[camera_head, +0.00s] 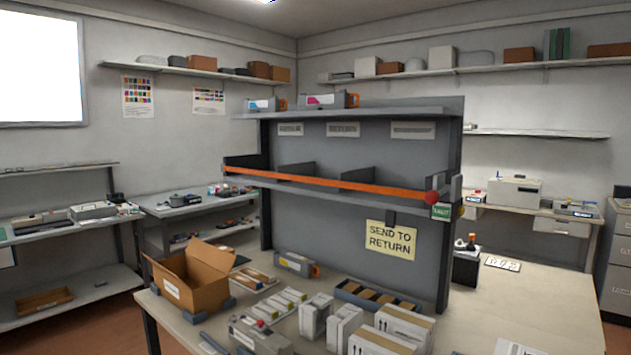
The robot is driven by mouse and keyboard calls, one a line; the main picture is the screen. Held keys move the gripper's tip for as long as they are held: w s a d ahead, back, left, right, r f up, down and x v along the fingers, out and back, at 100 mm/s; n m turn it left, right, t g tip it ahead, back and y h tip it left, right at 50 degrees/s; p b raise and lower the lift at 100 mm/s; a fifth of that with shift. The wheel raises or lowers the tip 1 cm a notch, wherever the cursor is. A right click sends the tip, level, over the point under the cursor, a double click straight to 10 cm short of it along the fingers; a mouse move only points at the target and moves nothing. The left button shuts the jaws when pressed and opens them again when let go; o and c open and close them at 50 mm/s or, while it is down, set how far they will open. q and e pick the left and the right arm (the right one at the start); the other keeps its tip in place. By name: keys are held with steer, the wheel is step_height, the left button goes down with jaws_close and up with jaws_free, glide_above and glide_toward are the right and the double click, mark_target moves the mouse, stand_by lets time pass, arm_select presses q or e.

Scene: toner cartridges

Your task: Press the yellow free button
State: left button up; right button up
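A small yellow round part (461,211), probably the yellow button, shows at the right end of the shelf unit, just right of a green label (441,212). It is small and partly hidden, so its markings cannot be read. A red round knob or button (432,197) sits just above and left of the green label, at the end of an orange rail (330,182). Neither of my grippers can be made out in this view, and nothing is seen touching the yellow part.
A grey shelf unit (350,226) with a "SEND TO RETURN" sign (390,241) stands on the work table (540,300). An open cardboard box (195,287), white cartons (343,327) and a cartridge (296,264) crowd the table's front left. The table's right part is mostly clear.

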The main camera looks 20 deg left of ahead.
arm_select(q)
steer(key=shift+a, duration=0.25)
jaws_close()
stand_by(0.8)
